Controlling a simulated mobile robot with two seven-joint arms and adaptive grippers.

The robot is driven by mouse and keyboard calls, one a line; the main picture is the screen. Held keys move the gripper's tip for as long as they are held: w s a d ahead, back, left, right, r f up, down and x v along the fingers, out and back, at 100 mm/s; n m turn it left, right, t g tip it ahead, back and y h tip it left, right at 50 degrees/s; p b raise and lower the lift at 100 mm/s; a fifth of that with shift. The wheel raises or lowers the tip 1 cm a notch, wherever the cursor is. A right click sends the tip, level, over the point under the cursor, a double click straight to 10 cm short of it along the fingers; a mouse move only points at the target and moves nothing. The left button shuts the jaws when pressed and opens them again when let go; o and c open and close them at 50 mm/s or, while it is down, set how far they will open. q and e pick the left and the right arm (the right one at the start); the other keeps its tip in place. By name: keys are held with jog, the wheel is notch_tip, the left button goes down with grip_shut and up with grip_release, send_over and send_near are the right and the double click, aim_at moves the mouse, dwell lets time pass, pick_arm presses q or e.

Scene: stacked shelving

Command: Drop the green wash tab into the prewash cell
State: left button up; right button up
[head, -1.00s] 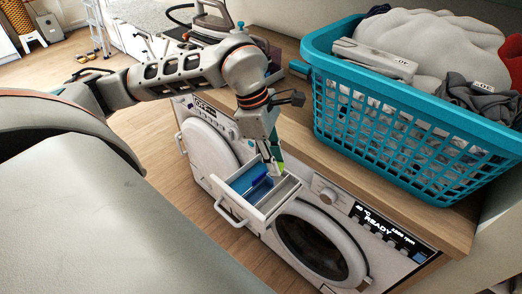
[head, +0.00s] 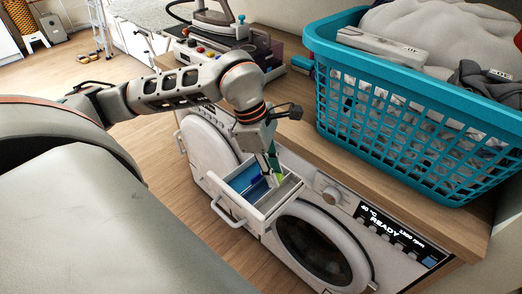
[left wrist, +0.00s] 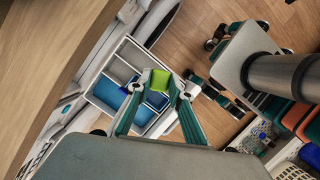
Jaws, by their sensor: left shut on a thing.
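The pulled-out detergent drawer (head: 223,190) of the washing machine has a blue-lined section on its left and pale grey cells on its right. It also shows in the left wrist view (left wrist: 89,97). No cell label is readable, so I cannot tell which is prewash. My left gripper (head: 273,181) points down over the drawer, near the divide between blue and grey. It is shut on the green wash tab (left wrist: 160,79), which sits between the fingertips in the left wrist view. In the head view the fingers partly hide the tab (head: 280,172). My right gripper is not in view.
A wooden counter (head: 330,150) runs above the machines, with a teal laundry basket (head: 400,125) full of clothes close to the right of my arm. An iron (head: 205,35) stands at the back. The round machine door (head: 315,250) lies below the drawer.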

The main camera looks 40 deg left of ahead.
pick_arm(q)
jog(key=o, duration=0.9)
jog(key=shift+c, duration=0.2)
jog(key=shift+o, duration=0.6)
jog(key=v, duration=1.2)
jog(key=shift+s, duration=0.1)
